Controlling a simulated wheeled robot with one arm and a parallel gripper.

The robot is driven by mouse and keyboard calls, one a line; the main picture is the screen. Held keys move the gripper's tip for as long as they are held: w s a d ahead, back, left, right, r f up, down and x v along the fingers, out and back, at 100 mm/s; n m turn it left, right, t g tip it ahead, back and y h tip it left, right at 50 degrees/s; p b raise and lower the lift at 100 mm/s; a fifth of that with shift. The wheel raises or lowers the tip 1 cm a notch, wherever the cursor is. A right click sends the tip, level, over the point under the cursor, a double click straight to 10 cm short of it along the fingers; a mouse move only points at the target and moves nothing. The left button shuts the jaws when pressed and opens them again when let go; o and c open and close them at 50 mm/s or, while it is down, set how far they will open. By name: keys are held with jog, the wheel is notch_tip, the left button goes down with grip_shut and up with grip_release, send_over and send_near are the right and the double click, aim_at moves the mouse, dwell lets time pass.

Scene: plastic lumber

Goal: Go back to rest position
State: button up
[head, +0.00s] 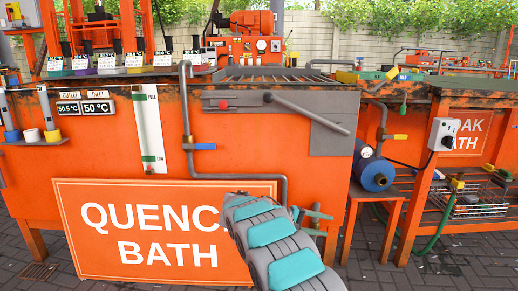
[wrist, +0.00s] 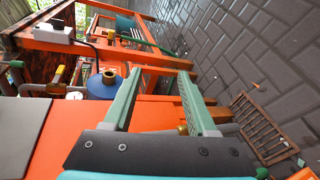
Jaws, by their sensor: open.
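My gripper (head: 312,215) shows in the head view at the end of my grey and teal arm, in front of the lower right part of the orange quench bath tank (head: 250,130). In the wrist view my gripper (wrist: 160,76) has its two green fingers apart, with nothing between them. My arm covers part of the white-lettered QUENCH BATH sign (head: 120,235). The far ends of the fingers are small and partly hidden in the head view.
A grey pipe with a blue-handled valve (head: 204,146) runs down the tank front. A long grey lever (head: 305,112) sticks out at the upper right. A blue cylinder (head: 374,174) sits on an orange stand to the right. Brick paving (head: 365,270) is open in front.

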jog(key=s+d+r+m+g+y, duration=0.1)
jog(key=s+d+r+g+y, duration=0.15)
jog(key=s, duration=1.05)
jog(key=s+d+r+m+g+y, duration=0.15)
jog(key=s+d+r+y, duration=0.25)
jog(key=s, duration=0.9)
jog(key=s+a+f+y, duration=0.1)
jog(key=s+a+y, duration=0.25)
jog(key=s, duration=0.55)
jog(key=s+a+f+m+y, duration=0.1)
jog(key=s+a+y, duration=0.1)
jog(key=s+a, duration=0.5)
jog(key=s+a+f+y, duration=0.2)
jog(key=s, duration=0.9)
notch_tip(320, 180, up, 14)
jog(key=p, duration=1.4)
jog(key=shift+d, duration=0.2)
jog(key=shift+r, duration=0.1)
